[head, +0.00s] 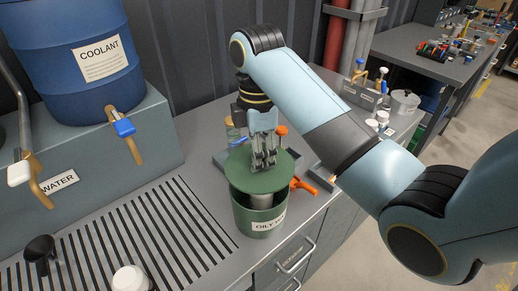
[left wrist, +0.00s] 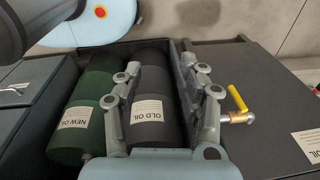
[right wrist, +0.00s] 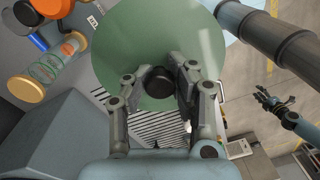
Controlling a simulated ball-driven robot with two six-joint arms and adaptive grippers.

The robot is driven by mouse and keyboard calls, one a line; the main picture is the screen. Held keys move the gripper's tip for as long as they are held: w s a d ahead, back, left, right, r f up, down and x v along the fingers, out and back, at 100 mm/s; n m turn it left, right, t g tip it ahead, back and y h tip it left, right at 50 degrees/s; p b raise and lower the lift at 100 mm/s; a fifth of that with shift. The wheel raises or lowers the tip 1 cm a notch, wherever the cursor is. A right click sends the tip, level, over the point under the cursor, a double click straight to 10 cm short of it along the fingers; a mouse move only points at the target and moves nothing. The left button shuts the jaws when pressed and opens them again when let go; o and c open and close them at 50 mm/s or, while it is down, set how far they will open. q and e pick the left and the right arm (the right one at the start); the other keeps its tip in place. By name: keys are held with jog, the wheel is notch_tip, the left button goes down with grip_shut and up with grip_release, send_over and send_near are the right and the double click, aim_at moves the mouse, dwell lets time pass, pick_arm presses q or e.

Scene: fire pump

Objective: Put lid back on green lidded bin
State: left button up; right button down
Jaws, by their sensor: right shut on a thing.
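The green lid (head: 243,177) is a round disc, held above the green bin (head: 240,215) labelled "OILY…". A gap shows at the front between lid and rim, with a silvery thing (head: 262,201) visible inside the bin. My right gripper (head: 264,165) is shut on the lid's knob; the right wrist view shows the dark knob (right wrist: 159,80) between the fingers and the lid (right wrist: 130,45) beyond. The lid hides the back of the bin's opening. My left gripper (left wrist: 165,112) is open and empty, seen only in its wrist view.
An orange tool (head: 303,185) lies right of the bin. A slatted drain (head: 130,235) with a dark cup (head: 40,252) and a white cup (head: 130,279) lies left. A blue coolant drum (head: 70,55) stands behind. The left wrist view shows green (left wrist: 82,120) and black (left wrist: 152,105) oil containers.

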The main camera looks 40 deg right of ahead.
notch_tip(320, 180, down, 2)
notch_tip(320, 180, down, 3)
jog(key=shift+r+b, duration=0.2)
jog(key=shift+b, duration=0.15)
jog(key=shift+w+f, duration=0.1)
jog(key=shift+f, duration=0.05)
pick_arm(q)
jog(key=shift+w+f, duration=0.3)
jog(key=shift+w, duration=0.25)
jog(key=shift+w+r+p, duration=0.2)
jog(key=shift+r+p, duration=0.15)
pick_arm(e)
jog(key=shift+f, duration=0.25)
dwell(1.3)
jog(key=c, duration=0.5)
grip_release()
